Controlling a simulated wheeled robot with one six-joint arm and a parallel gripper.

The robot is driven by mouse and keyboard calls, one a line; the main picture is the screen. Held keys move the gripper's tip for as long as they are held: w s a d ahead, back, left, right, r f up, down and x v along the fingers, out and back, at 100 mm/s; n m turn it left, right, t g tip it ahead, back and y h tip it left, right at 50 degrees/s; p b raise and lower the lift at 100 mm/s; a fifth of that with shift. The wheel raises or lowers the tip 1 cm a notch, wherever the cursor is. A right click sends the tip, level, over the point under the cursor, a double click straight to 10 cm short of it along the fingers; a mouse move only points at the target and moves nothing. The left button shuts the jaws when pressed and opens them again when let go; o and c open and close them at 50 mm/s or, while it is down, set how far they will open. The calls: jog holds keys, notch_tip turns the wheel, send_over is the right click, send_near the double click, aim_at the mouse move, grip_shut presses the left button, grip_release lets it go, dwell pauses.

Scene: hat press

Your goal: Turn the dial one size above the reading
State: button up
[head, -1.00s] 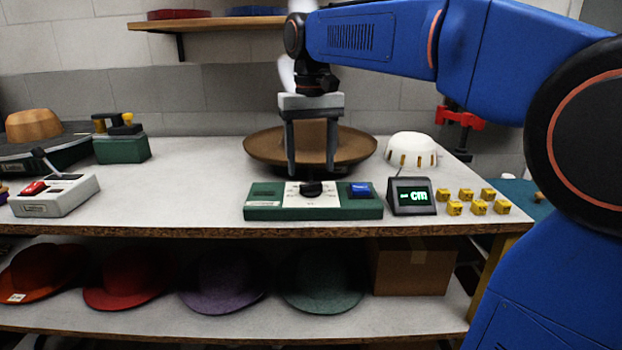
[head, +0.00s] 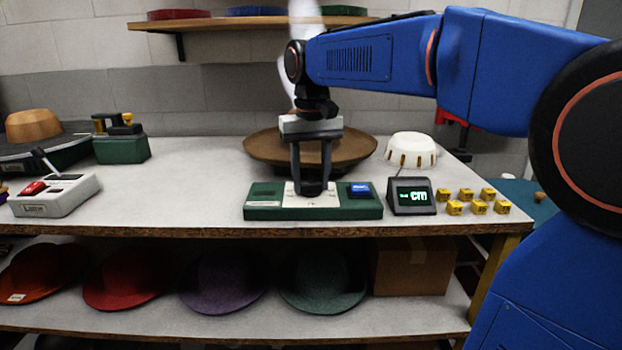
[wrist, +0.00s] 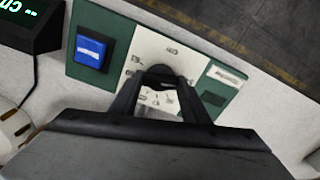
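The green control box (head: 262,211) sits at the table's front with a pale dial plate (head: 318,201). Its black dial (wrist: 160,74) is between my fingertips in the wrist view, with small printed marks around it that are too small to read. My gripper (head: 312,187) points down over the plate, its fingers closed in on the dial from both sides and hiding most of it in the head view. A small dark display (head: 413,196) right of the box shows green dashes and "cm", with no clear number.
A blue button (head: 360,190) is beside the dial on the box. Small yellow blocks (head: 480,207) stand right of the display.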

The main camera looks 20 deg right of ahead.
jog(key=shift+m, duration=0.4)
jog(key=m, duration=0.5)
jog(key=shift+m, duration=0.3)
jog(key=m, duration=0.3)
jog(key=shift+m, duration=0.4)
jog(key=m, duration=0.3)
jog(key=shift+m, duration=0.3)
jog(key=m, duration=0.5)
jog(key=shift+w, duration=0.1)
jog(key=m, duration=0.5)
jog(key=shift+m, duration=0.3)
jog(key=o, duration=1)
